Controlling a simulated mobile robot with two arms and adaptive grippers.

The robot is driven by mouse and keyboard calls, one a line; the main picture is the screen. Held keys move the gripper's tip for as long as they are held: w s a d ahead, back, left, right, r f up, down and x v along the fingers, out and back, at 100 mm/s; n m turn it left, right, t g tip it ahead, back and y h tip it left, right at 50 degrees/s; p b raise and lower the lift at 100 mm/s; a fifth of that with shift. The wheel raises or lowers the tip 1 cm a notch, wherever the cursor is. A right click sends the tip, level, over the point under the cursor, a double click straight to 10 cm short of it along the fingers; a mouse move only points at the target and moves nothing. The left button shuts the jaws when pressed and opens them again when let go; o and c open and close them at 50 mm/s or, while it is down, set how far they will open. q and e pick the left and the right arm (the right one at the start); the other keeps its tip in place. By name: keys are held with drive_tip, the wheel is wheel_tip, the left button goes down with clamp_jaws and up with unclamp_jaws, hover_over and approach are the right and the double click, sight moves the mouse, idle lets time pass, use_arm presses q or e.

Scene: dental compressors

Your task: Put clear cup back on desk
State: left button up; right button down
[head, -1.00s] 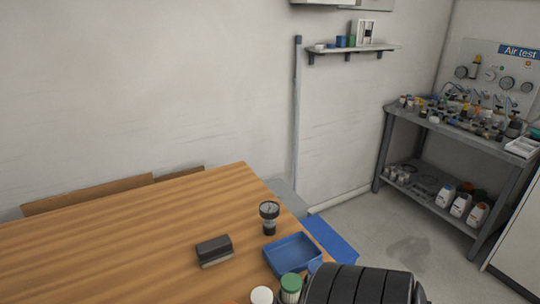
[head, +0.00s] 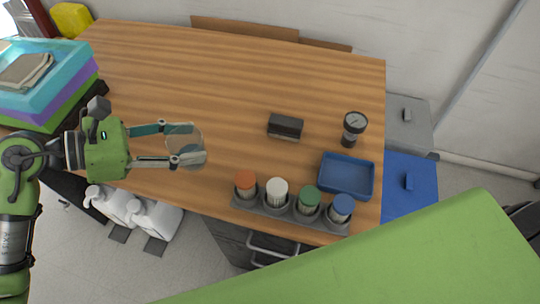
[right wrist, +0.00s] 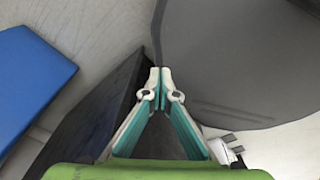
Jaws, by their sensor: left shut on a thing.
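The clear cup (head: 193,141) shows faintly in the head view, between the fingertips of my left gripper (head: 182,145). My left gripper is shut on it and holds it over the front left part of the wooden desk (head: 235,80). I cannot tell whether the cup's base touches the wood. In the right wrist view my right gripper (right wrist: 160,77) is shut, its fingertips together with nothing seen between them. It is near a dark panel and a grey rounded surface, away from the cup.
A rack (head: 290,213) of several capped containers stands along the front edge. Stacked bins (head: 55,95) stand at the left. The back middle of the desk is bare.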

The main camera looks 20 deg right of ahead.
use_arm(q)
drive_tip(key=w+d+m+g+p, duration=0.1)
drive_tip(key=d+m+g+p, duration=0.1)
drive_tip(key=d+p, duration=0.8)
drive_tip(key=d+f, duration=0.2)
drive_tip(key=f, duration=0.1)
drive_tip(key=d+f, duration=0.5)
drive_tip(key=f, duration=0.1)
drive_tip(key=shift+s+d+f, duration=0.1)
drive_tip(key=shift+d, duration=0.1)
drive_tip(key=shift+f, duration=0.4)
drive_tip(key=shift+f, duration=0.1)
